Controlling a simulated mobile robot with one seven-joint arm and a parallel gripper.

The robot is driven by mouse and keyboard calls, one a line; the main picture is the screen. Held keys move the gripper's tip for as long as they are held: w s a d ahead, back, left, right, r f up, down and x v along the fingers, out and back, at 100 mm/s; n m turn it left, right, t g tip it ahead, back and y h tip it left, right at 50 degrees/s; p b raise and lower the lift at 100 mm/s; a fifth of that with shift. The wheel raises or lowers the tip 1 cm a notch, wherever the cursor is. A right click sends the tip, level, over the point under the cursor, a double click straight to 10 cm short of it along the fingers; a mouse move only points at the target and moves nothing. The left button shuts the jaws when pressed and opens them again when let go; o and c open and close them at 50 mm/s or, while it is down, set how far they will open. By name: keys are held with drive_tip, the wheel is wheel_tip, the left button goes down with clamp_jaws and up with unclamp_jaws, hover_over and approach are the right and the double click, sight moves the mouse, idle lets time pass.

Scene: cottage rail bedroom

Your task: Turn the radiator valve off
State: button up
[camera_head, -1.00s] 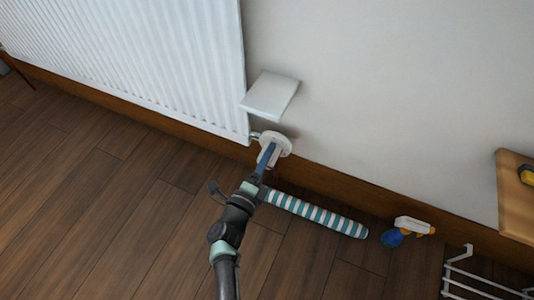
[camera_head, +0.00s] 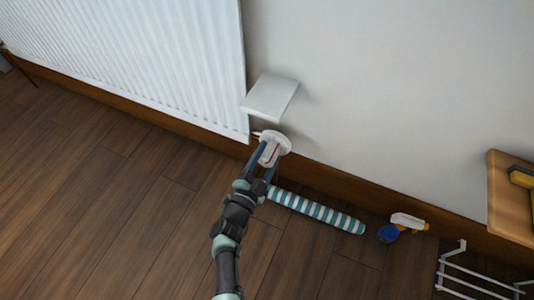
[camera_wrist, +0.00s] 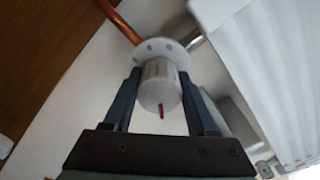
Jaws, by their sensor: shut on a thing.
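The radiator valve (camera_head: 275,143) is white, with a round flange and a smaller knob, low at the radiator's right end. In the wrist view its knob (camera_wrist: 158,90) carries a red mark near the bottom of its face. My gripper (camera_head: 267,160) is at the valve, with one dark blue finger on each side of the knob. The wrist view shows the gripper (camera_wrist: 160,82) shut on the knob. The white ribbed radiator (camera_head: 150,60) is on the wall at upper left. A copper pipe (camera_wrist: 118,20) meets the valve in the wrist view.
A white shelf-like slab (camera_head: 270,97) juts from the wall just above the valve. A striped roll (camera_head: 318,211) lies on the floor beside my arm. A spray bottle (camera_head: 400,227), a white wire rack (camera_head: 475,275) and a wooden table (camera_head: 508,200) are at right. Floor at left is clear.

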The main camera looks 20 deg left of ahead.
drive_tip(key=n+p, duration=0.1)
drive_tip(key=n, duration=0.6)
drive_tip(key=shift+d, duration=0.1)
idle(0.6)
drive_tip(key=o, duration=1.4)
drive_tip(key=shift+c, duration=0.2)
drive_tip(key=s+p, duration=0.5)
drive_tip(key=s, duration=0.8)
drive_tip(key=shift+a, duration=0.25)
